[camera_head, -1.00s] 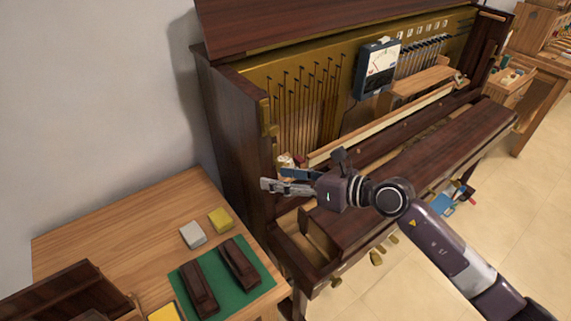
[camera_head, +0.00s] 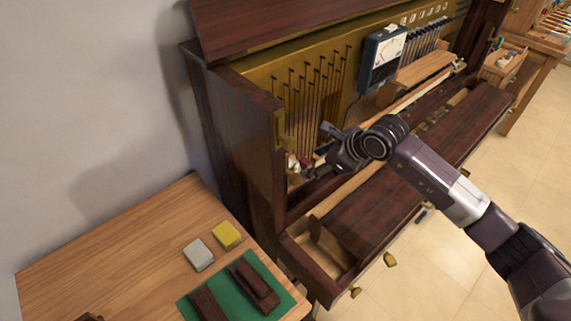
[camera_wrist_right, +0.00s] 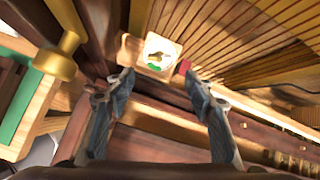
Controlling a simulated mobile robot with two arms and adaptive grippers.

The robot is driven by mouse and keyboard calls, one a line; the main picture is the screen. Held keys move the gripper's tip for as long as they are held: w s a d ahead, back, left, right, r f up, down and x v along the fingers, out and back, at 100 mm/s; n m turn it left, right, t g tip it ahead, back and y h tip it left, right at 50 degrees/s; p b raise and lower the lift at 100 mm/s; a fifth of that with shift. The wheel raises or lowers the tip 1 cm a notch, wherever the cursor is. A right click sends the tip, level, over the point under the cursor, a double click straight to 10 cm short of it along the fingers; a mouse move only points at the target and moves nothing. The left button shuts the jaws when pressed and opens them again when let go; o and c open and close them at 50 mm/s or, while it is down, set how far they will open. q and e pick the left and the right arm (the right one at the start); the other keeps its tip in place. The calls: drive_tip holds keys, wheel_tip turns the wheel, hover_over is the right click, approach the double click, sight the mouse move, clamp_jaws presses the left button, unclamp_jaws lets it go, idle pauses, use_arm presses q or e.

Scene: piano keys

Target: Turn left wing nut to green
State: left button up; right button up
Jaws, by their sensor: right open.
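A small wooden block (camera_wrist_right: 131,50) carries a white dial (camera_wrist_right: 167,46) with a green patch, at the top middle of the right wrist view. A small brass-coloured piece, likely the wing nut (camera_wrist_right: 156,56), sits on the dial; its exact angle is too small to tell. My right gripper (camera_wrist_right: 160,80) is open and empty, its fingertips on either side of and short of the dial. In the head view my right gripper (camera_head: 312,168) reaches into the piano's left end, and it and the wrist partly hide that spot. My left gripper is not in view.
The dark piano case (camera_head: 240,150) stands close on the left, with a brass fitting (camera_wrist_right: 56,57) near the gripper. A small red piece (camera_wrist_right: 183,68) sits beside the dial. Strings (camera_head: 315,95) rise behind. A meter (camera_head: 382,55) stands to the right; a wooden table (camera_head: 110,255) is front left.

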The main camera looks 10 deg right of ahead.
sight(295, 169)
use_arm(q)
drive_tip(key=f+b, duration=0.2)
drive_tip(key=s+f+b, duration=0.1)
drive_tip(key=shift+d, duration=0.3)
use_arm(e)
drive_tip(key=x, duration=0.5)
drive_tip(key=shift+a+f, duration=0.1)
drive_tip(key=shift+f, duration=0.15)
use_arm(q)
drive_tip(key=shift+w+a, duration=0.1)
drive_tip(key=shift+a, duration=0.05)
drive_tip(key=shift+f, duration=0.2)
use_arm(e)
drive_tip(key=shift+w+f, duration=0.1)
drive_tip(key=shift+b+x, duration=3.55)
drive_tip(key=shift+b, duration=0.1)
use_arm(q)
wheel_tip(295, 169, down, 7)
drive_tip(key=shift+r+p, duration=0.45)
use_arm(e)
drive_tip(key=shift+s+r, duration=0.35)
drive_tip(key=shift+r, duration=0.25)
